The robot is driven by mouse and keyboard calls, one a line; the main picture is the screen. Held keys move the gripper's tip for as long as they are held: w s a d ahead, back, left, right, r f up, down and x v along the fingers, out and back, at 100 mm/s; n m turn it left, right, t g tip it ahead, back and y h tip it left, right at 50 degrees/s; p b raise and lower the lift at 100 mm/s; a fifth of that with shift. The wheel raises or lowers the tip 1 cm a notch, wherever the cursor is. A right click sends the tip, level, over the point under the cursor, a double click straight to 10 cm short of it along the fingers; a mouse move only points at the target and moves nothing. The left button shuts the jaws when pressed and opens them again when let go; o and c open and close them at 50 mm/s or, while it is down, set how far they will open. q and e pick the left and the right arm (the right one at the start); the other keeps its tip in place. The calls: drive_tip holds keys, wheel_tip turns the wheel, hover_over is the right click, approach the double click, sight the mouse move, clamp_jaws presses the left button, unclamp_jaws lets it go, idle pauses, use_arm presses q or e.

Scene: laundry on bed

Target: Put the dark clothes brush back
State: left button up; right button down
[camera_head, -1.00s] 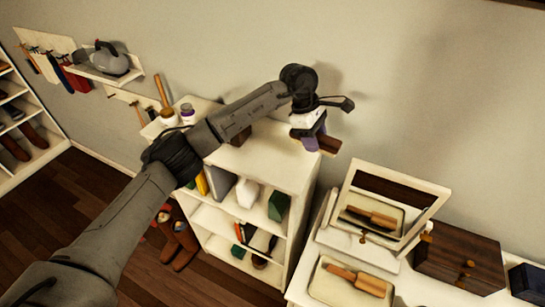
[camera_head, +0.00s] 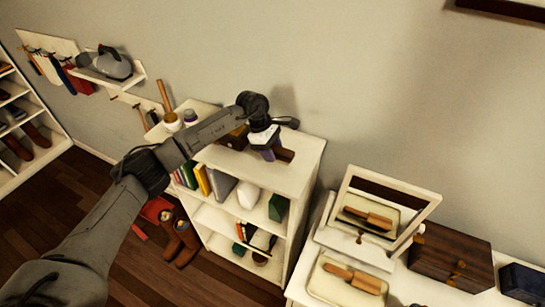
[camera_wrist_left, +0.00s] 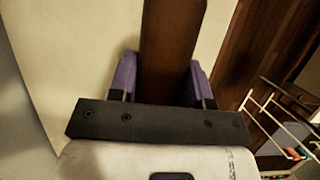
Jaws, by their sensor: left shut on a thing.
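My left gripper (camera_head: 266,154) is shut on the dark brown clothes brush (camera_head: 285,155), over the right part of the white shelf unit's top (camera_head: 300,165). In the left wrist view the brush (camera_wrist_left: 170,50) runs between the two purple fingers (camera_wrist_left: 161,82), with the pale shelf surface behind it. I cannot tell whether the brush touches the top. My right gripper is not in view.
A brown block (camera_head: 235,138) sits on the shelf top, left of the brush, partly behind my arm. Containers (camera_head: 190,116) stand at its back left. Right of the unit, a lighter brush (camera_head: 350,278) lies on a tray before a mirror, beside a dark wooden box (camera_head: 450,262).

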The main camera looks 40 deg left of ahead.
sight(272, 165)
use_arm(q)
wheel_tip(272, 165, down, 4)
drive_tip(key=shift+d+r+p, duration=0.1)
drive_tip(key=shift+r+p, duration=0.15)
drive_tip(key=shift+p, duration=0.6)
drive_tip(key=shift+f, duration=0.15)
drive_tip(key=o, duration=0.5)
drive_tip(key=shift+f+b, duration=0.15)
drive_tip(key=shift+b, duration=0.15)
drive_tip(key=o, duration=0.5)
drive_tip(key=shift+c, duration=0.2)
